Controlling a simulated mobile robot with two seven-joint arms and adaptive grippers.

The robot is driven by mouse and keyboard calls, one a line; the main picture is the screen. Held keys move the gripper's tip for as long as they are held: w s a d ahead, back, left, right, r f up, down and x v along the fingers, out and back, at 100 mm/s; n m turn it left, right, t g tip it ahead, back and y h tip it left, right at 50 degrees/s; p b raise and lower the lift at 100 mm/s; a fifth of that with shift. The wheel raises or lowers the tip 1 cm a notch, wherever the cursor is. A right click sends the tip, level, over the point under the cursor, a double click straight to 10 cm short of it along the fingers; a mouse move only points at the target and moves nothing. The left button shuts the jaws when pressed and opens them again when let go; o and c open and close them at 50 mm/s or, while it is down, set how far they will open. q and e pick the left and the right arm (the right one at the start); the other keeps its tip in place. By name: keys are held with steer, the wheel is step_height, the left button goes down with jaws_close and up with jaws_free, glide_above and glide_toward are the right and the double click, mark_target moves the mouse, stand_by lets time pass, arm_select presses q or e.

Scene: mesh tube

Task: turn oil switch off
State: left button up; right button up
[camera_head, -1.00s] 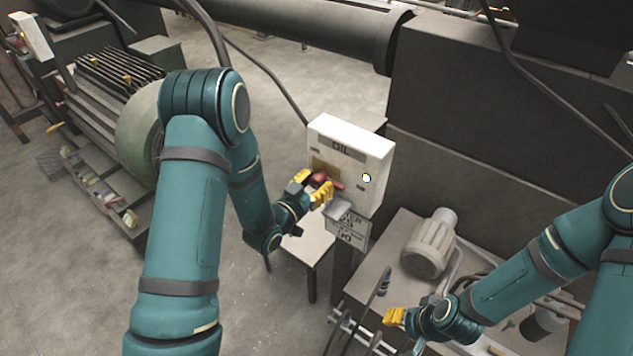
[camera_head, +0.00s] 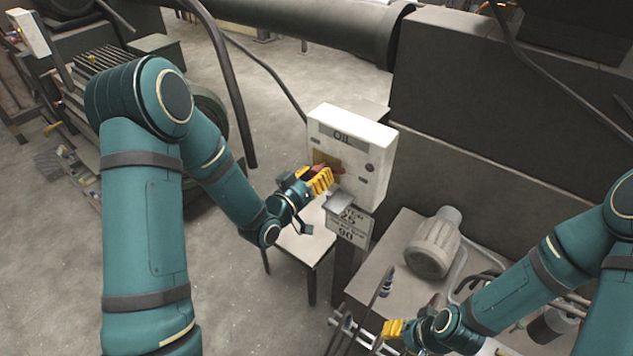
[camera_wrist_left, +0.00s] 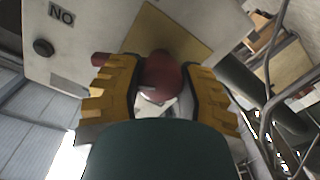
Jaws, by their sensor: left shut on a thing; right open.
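The white oil box (camera_head: 372,126) with the label "OIL" stands in the middle of the head view, and its face fills the top of the left wrist view (camera_wrist_left: 90,30). A red switch handle (camera_wrist_left: 162,75) sits on a yellow-brown plate (camera_wrist_left: 160,35) on its face. My left gripper (camera_head: 318,180) has its yellow fingers on both sides of the red handle, shut on it. In the head view the fingers hide most of the handle. A round lamp (camera_head: 369,167) on the box is dark. My right gripper (camera_head: 392,328) is open and low at the right, away from the box.
A grey sign (camera_head: 349,225) hangs under the box. A small white table (camera_head: 300,243) stands below my left gripper. A grey motor (camera_head: 432,243) sits on a bench at the right. Dark machinery stands behind the box.

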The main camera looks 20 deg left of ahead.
arm_select(q)
steer(key=shift+f+n+b, duration=0.1)
steer(key=shift+n+b, duration=0.25)
steer(key=shift+n, duration=0.15)
steer(key=shift+n+b, duration=0.6)
steer(key=shift+n, duration=0.4)
steer(key=n+b, duration=0.1)
steer(key=n, duration=0.2)
steer(key=shift+b, duration=0.35)
steer(key=n, duration=0.3)
steer(key=shift+r+n+b, duration=0.2)
steer(key=shift+n+b, duration=0.1)
steer(key=shift+n, duration=1.6)
steer(key=o, duration=1.2)
steer(key=shift+w, duration=0.1)
steer(key=shift+f, duration=0.1)
